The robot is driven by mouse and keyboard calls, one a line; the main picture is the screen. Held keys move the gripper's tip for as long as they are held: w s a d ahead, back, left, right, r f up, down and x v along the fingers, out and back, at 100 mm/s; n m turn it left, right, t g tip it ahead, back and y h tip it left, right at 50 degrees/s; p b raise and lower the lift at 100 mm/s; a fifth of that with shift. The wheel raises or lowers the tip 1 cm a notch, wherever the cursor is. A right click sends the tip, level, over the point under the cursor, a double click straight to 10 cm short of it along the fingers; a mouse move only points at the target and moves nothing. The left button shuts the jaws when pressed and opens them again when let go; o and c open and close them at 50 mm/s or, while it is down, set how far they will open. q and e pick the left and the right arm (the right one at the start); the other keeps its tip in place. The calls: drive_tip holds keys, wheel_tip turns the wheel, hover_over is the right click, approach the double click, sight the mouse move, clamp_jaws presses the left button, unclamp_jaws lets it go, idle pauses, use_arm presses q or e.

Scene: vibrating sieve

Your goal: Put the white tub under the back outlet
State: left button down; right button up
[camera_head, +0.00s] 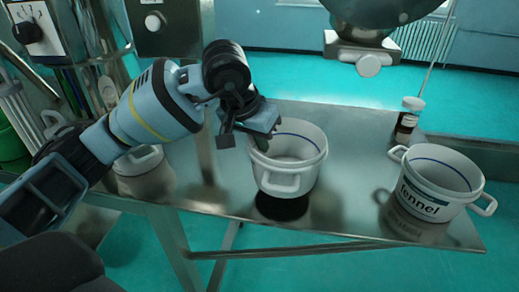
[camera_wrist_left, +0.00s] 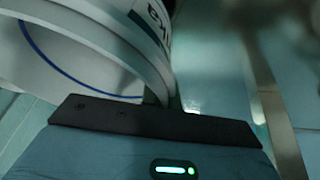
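A white tub (camera_head: 287,163) with a blue line inside hangs a little above the steel table; a dark shadow shows under it. My left gripper (camera_head: 249,128) is at the tub's left rim and appears shut on its wall. In the left wrist view the tub's wall and rim (camera_wrist_left: 95,45) run down to my gripper (camera_wrist_left: 155,105), with part of a label showing. A machine part with a round, pale outlet-like end (camera_head: 369,64) hangs at the top. I cannot tell whether this is the back outlet. My right gripper is not in view.
A white tub labelled "fennel" (camera_head: 437,184) stands at the table's right, with a brown jar (camera_head: 408,115) behind it. Another white container (camera_head: 140,160) is partly hidden behind my left arm. The steel table (camera_head: 345,160) is bare between the two tubs.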

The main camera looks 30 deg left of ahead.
sight(260, 151)
use_arm(q)
drive_tip(key=shift+w+a+f, duration=0.2)
drive_tip(key=shift+w+a, duration=0.1)
drive_tip(key=shift+w, duration=0.2)
drive_tip(key=shift+f, duration=1.6)
drive_tip(key=shift+f, duration=0.2)
drive_tip(key=c, duration=1.7)
unclamp_jaws()
drive_tip(key=shift+r, duration=0.15)
drive_tip(key=shift+r, duration=0.25)
drive_tip(key=shift+o, duration=0.3)
drive_tip(key=v, duration=1.1)
drive_tip(key=shift+s+r+p, duration=0.2)
drive_tip(key=shift+r+p, duration=0.1)
